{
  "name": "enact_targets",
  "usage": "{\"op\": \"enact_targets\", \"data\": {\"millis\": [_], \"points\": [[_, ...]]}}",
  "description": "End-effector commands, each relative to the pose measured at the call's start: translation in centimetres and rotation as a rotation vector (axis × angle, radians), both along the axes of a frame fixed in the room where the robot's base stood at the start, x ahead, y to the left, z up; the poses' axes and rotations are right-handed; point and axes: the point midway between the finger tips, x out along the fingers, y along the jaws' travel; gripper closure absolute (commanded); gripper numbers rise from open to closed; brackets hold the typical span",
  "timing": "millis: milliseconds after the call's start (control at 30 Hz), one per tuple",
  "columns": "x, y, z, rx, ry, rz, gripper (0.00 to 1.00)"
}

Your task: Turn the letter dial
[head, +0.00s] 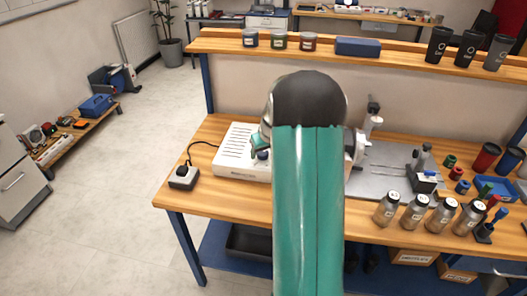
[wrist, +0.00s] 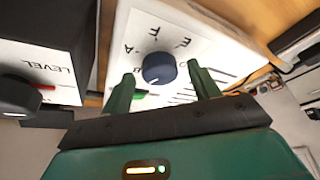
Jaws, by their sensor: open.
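The letter dial (wrist: 159,67) is a dark blue round knob on a white panel (wrist: 205,32) with letters around it, among them A, B, E and F. My gripper (wrist: 163,82) is open in the wrist view, with one green finger on each side of the dial. I cannot tell whether the fingers touch it. In the head view the dial (head: 262,155) shows small at the front of the white slotted box (head: 240,140), beside my gripper (head: 258,146). My green arm hides the right part of the box.
A second dark knob (wrist: 18,95) on a panel marked LEVEL is at left in the wrist view. A small box with a black knob (head: 184,176) sits on the bench's left. Several jars (head: 414,212) and a grey metal plate (head: 385,165) are to the right.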

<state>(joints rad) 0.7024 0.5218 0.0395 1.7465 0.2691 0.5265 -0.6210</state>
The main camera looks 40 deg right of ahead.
Motion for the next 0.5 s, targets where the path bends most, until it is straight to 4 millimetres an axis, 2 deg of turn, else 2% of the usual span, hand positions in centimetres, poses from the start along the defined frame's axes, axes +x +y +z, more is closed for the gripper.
{"op": "enact_targets", "data": {"millis": [267, 400, 500], "points": [[0.08, 0.01, -0.16, 0.0, 0.0, 0.001, 0.39], [0.07, 0.0, -0.16, 0.0, 0.0, 0.001, 0.66], [0.06, 0.0, -0.15, 0.0, 0.0, 0.001, 0.83]]}}
